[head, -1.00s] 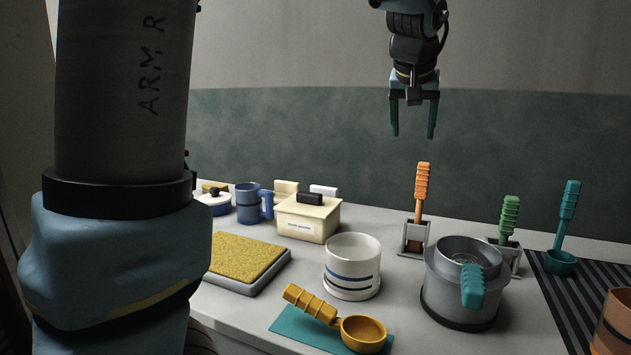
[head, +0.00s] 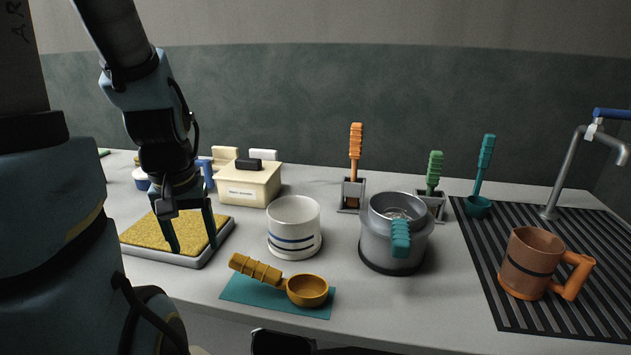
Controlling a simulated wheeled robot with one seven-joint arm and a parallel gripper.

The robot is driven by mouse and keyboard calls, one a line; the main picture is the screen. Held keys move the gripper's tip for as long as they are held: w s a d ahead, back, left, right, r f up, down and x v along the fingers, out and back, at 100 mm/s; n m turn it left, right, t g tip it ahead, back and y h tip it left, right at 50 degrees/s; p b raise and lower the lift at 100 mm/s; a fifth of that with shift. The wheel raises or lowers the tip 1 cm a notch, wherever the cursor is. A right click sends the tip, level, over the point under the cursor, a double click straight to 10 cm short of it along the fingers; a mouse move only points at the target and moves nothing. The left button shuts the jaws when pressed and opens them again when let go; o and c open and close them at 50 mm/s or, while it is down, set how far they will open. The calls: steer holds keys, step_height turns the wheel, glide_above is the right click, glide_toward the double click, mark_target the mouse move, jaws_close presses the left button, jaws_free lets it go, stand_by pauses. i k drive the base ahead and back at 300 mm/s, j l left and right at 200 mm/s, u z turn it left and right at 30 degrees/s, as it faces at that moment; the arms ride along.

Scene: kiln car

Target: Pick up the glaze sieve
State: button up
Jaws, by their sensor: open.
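A tool with a ribbed teal handle (head: 401,239) sits in a grey metal pot (head: 378,240). Its handle hangs over the pot's front rim, and a pale round head shows inside. It looks like the glaze sieve, though the mesh is too small to be sure. My gripper (head: 193,243) is open and empty, pointing down at the left. Its fingertips are over the yellow pad in the grey tray (head: 228,236); I cannot tell whether they touch it. The white striped cup (head: 294,230) stands between my gripper and the pot.
A mustard scoop (head: 307,290) lies on a teal mat (head: 250,292) in front. Orange (head: 356,145) and green (head: 434,170) handles stand in holders behind the pot. A brown mug (head: 530,262) and a teal ladle (head: 478,207) are on the ribbed drainer (head: 490,285). A lidded box (head: 245,187) stands behind.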

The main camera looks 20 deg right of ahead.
mark_target(402, 218)
steer(key=j+z, duration=0.35)
steer(key=j, duration=0.35)
steer(key=k+j+z, duration=0.15)
steer(key=j+z, duration=0.2)
steer(key=j, duration=0.3)
